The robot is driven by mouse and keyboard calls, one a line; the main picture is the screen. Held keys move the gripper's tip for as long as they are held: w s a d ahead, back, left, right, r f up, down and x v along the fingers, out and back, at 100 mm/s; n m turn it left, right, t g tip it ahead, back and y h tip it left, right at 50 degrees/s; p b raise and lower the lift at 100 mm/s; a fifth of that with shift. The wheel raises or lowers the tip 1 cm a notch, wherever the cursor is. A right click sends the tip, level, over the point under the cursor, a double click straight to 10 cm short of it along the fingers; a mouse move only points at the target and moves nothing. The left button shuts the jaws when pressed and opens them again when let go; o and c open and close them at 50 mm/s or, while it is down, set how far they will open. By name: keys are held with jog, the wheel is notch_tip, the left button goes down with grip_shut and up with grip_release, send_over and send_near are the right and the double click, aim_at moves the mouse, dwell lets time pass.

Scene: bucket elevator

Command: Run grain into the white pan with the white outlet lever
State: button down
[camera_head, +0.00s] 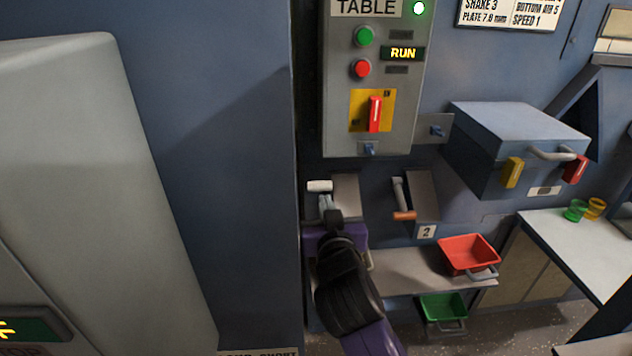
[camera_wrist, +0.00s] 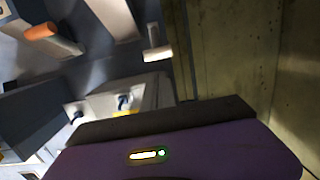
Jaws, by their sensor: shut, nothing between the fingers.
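The white outlet lever (camera_head: 319,186) is at the wall chute left of the orange-handled one, with its white grip at the upper end. It also shows in the wrist view (camera_wrist: 155,53), clear of my gripper's body. My purple and black gripper (camera_head: 334,222) is just below and in front of this lever in the head view. It is shut and empty. Its fingertips are hard to make out, and I cannot tell whether they touch the lever's arm. I cannot make out the white pan; my arm covers the area below the left chute.
Outlet 2 has an orange-handled lever (camera_head: 404,215). A red pan (camera_head: 468,252) sits on the shelf and a green pan (camera_head: 442,307) lower down. The control panel (camera_head: 340,90) reads RUN. A large blue cabinet wall (camera_head: 220,150) stands close on the left.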

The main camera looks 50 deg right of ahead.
aim_at(322, 187)
jog(key=x, duration=0.3)
jog(key=p+x, duration=0.1)
jog(key=x, duration=0.3)
jog(key=p+x, duration=0.1)
jog(key=x, duration=0.2)
jog(key=shift+d+r, duration=0.25)
jog(key=shift+d, duration=0.15)
jog(key=shift+f+b, duration=0.2)
jog(key=shift+b, duration=0.2)
